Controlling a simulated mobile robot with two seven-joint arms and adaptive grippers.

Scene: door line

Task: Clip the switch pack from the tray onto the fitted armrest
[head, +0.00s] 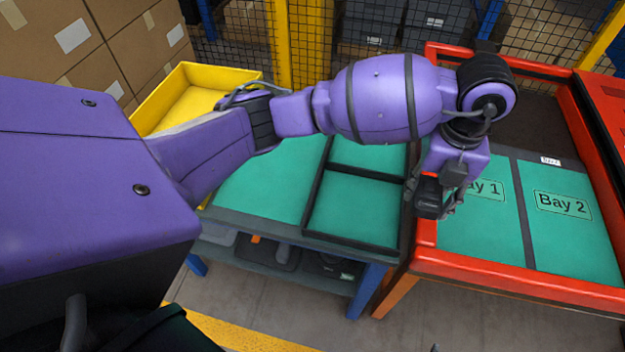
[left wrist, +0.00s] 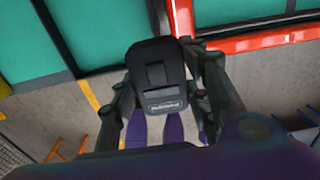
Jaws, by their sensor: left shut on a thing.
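My left gripper (head: 432,200) is shut on the switch pack, a dark, rounded block. In the left wrist view the switch pack (left wrist: 157,78) sits between the two fingers of my left gripper (left wrist: 160,105), with a small pale label near its lower end. In the head view the switch pack (head: 429,198) is partly hidden by the gripper and hangs near the left rim of the red bench. The black-rimmed tray (head: 355,208) with green compartments is on the table to the left and looks empty. No fitted armrest is identifiable. My right gripper is not in view.
The red bench (head: 490,265) has green areas marked Bay 1 and Bay 2 (head: 565,225), both bare where visible. A yellow bin (head: 195,92) stands at the back left. Cartons and wire mesh fencing are behind. Open floor (head: 480,315) lies in front of the bench.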

